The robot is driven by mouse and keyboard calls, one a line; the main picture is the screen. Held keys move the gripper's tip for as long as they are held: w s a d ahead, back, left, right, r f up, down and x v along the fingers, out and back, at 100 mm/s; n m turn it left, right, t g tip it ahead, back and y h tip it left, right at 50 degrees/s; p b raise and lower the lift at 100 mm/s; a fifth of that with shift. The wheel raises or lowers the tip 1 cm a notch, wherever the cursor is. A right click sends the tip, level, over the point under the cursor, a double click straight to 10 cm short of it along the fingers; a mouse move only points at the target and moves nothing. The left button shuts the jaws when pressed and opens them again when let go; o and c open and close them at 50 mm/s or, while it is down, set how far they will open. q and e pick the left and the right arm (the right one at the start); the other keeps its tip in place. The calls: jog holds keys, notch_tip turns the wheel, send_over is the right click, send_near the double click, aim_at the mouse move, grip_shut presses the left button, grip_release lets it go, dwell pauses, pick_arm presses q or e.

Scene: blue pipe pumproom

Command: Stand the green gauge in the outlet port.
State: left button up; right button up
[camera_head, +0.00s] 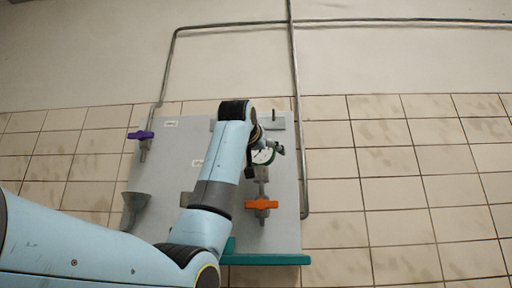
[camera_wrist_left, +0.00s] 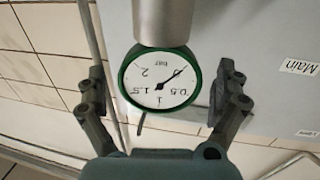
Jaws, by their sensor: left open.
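The green-rimmed gauge (camera_head: 263,156) is at the upper right of the grey board, above the orange-handled valve. In the left wrist view its white dial (camera_wrist_left: 160,82) reads upside down. Its lower side meets a grey metal cylinder (camera_wrist_left: 163,20), and it appears to stand in this port (camera_head: 262,172); how deep its stem sits is hidden. No label shows on that port, so I cannot tell by name whether it is the outlet. My left gripper (camera_wrist_left: 165,100) is open, with one finger on each side of the gauge and visible gaps. My right gripper is out of view.
The orange valve handle (camera_head: 261,204) is just below the port. A purple valve handle (camera_head: 140,135) and a grey funnel (camera_head: 135,207) are at the board's left. A "Main" label (camera_wrist_left: 300,66) shows on the board (camera_head: 285,225). A vertical pipe (camera_head: 301,150) runs along its right edge.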

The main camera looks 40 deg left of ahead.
pick_arm(q)
jog(key=v, duration=1.1)
